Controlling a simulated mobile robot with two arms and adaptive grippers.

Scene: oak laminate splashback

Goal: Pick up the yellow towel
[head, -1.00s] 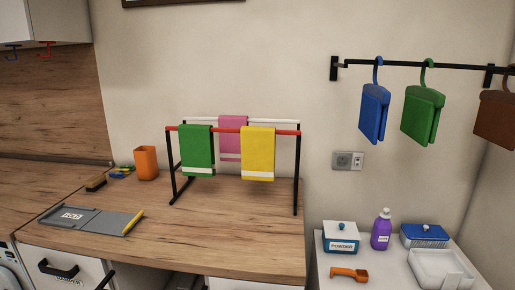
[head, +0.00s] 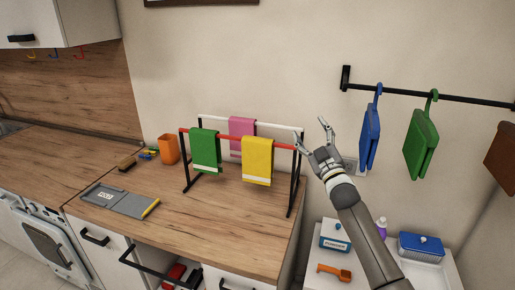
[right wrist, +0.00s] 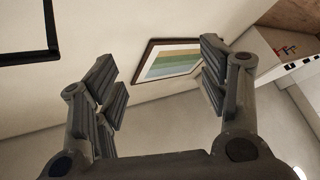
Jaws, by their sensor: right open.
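The yellow towel (head: 257,160) hangs over the red front bar of a drying rack (head: 291,187) on the wooden counter, with a white stripe near its lower edge. A green towel (head: 205,150) hangs to its left on the same bar. A pink towel (head: 241,131) hangs on the white rear bar. My right gripper (head: 311,134) is open and empty, to the right of the yellow towel near the rack's right end, apart from the towel. My left gripper is out of view.
An orange cup (head: 168,149), a brush (head: 127,163) and a grey folding board (head: 120,201) are on the counter left of the rack. Blue (head: 369,140) and green (head: 421,143) hanging items are on a wall rail at right. A box (head: 335,236) stands below my right arm.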

